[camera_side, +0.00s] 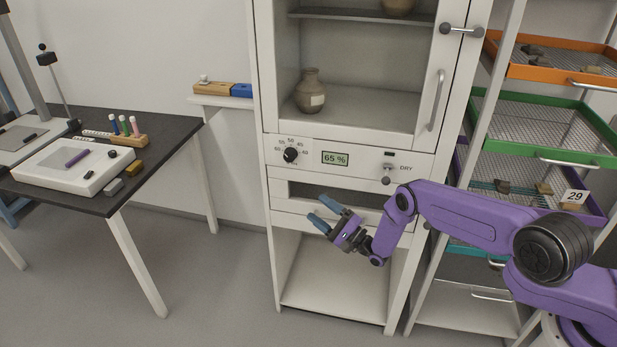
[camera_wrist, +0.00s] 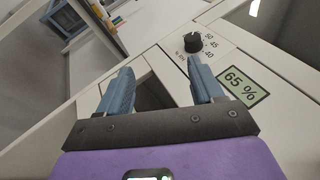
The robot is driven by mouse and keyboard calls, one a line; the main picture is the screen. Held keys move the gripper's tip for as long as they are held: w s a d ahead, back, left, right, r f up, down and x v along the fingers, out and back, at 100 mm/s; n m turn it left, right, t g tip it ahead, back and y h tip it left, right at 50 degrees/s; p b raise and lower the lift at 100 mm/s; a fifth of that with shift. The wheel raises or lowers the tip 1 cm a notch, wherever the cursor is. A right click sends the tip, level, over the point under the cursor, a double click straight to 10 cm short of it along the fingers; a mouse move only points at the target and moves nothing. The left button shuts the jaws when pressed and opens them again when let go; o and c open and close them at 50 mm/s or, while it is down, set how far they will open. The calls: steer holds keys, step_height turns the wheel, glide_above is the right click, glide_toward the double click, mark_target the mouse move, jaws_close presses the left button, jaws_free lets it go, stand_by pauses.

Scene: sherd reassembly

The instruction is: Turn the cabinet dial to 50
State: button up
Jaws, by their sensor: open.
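The cabinet dial is a black knob (camera_side: 291,155) with numbers around it on the white panel of the cabinet (camera_side: 345,148). Its printed scale includes 50, 45 and 40; which mark the pointer is at is too small to tell. The knob also shows in the wrist view (camera_wrist: 194,42), beyond the right fingertip. A green display (camera_side: 335,159) right of the knob reads 65 %. My gripper (camera_side: 322,219) is open and empty, with blue-grey fingers, below and in front of the panel. Both fingers also show in the wrist view (camera_wrist: 160,75), apart from the knob.
A lever marked DRY (camera_side: 387,175) is right of the display. A brown vase (camera_side: 310,92) stands inside the cabinet above. A shelf rack with mesh trays (camera_side: 545,125) stands at the right. A dark-topped table (camera_side: 165,135) is at the left, with open floor between.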

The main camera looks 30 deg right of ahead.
mark_target(289, 157)
steer(key=s+a+f+n+g+h, duration=0.1)
steer(key=s+a+f+g+h, duration=0.1)
steer(key=a+f+g, duration=0.45)
steer(key=s+a+f+n+g+h, duration=0.2)
steer(key=a+f+g, duration=0.1)
steer(key=a+g, duration=0.6)
steer(key=w+d+r+t+h, duration=0.1)
steer(key=d+r+t+h, duration=0.2)
steer(key=r, duration=0.6)
steer(key=w+r+m+t+h, duration=0.1)
steer(key=r+t+h, duration=0.1)
steer(key=r+h, duration=0.45)
steer(key=w+d+r+t+h, duration=0.1)
steer(key=d+r+t+h, duration=0.15)
steer(key=r, duration=0.85)
steer(key=shift+t, duration=0.3)
steer(key=x, duration=1.7)
steer(key=shift+a+f, duration=0.1)
steer(key=shift+a, duration=0.15)
